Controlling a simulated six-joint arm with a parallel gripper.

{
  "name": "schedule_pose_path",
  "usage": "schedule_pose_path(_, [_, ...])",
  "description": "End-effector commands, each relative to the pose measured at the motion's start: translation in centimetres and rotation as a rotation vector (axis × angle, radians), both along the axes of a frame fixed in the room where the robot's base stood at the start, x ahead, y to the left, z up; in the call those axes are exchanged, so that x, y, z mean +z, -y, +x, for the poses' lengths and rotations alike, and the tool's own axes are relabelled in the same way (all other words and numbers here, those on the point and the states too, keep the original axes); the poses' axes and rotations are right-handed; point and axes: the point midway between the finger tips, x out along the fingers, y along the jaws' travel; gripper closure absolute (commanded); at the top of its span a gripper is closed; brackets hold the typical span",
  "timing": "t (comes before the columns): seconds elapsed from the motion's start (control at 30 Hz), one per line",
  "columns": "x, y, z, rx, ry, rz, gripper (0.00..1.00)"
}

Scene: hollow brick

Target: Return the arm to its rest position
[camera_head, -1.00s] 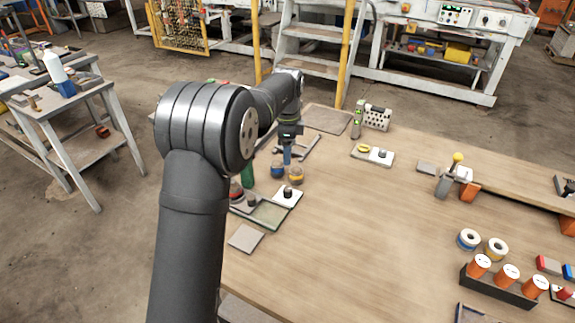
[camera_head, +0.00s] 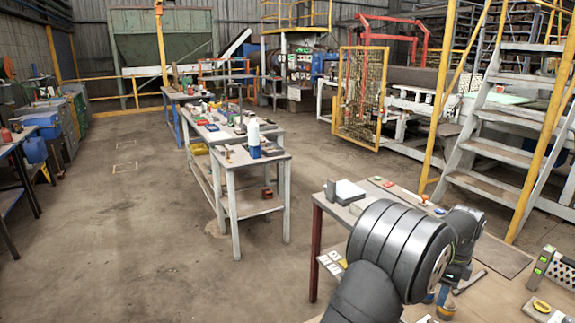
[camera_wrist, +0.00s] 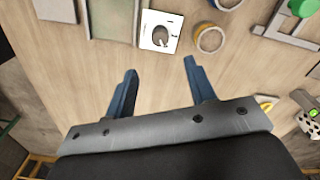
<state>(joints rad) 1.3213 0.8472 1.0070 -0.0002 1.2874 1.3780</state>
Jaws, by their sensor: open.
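My gripper (camera_wrist: 160,69) is open and empty in the wrist view, its two blue fingers apart over bare wooden tabletop. A white plate with a grey knob (camera_wrist: 160,31) and a tan ring (camera_wrist: 210,39) lie just beyond the fingertips. In the head view my arm rises from the bottom right over the workbench (camera_head: 332,214). The blue fingers show low beside the arm there and are partly hidden.
A grey side table (camera_head: 250,207) stands across open floor. Yellow-railed stairs (camera_head: 490,150) rise behind.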

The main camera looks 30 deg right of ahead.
Motion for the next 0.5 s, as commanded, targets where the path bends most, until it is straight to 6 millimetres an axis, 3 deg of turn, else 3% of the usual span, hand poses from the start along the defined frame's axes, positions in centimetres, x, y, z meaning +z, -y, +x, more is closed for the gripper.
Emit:
schedule_pose_path(0.3, [-6.6,-0.1,0.0,0.000,-0.001,0.004,0.50])
schedule_pose_path(0.5, [-9.9,0.0,0.0,0.001,0.000,0.002,0.50])
